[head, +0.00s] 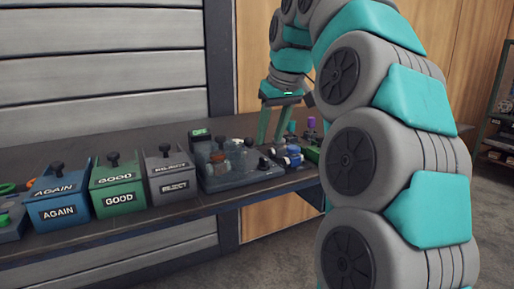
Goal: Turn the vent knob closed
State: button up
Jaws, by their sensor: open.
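A grey fixture (240,182) with clear and metallic fittings stands on the bench, with a small green sign at its back. A small dark knob (264,163) sits at its right end; I cannot tell whether this is the vent knob or how far it is turned. White and blue fittings (290,156) lie just right of it. My gripper (273,140) points down over the right part of the fixture. Its two green fingers are apart and nothing shows between them. Whether the fingertips touch anything is hidden by the fittings.
Blue AGAIN (60,212), green GOOD (120,198) and grey (174,186) bins with black knobs line the bench left of the fixture. Green and purple parts (311,124) stand behind my arm. A shelf (500,135) is at far right. The bench (150,228) has a bare front strip.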

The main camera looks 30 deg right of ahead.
aim_at(264, 158)
jog(key=shift+w+d+x, duration=0.15)
jog(key=shift+x, duration=1.7)
jog(key=shift+w+d+x, duration=0.15)
jog(key=shift+x, duration=1.7)
jog(key=shift+r, duration=0.15)
grip_shut()
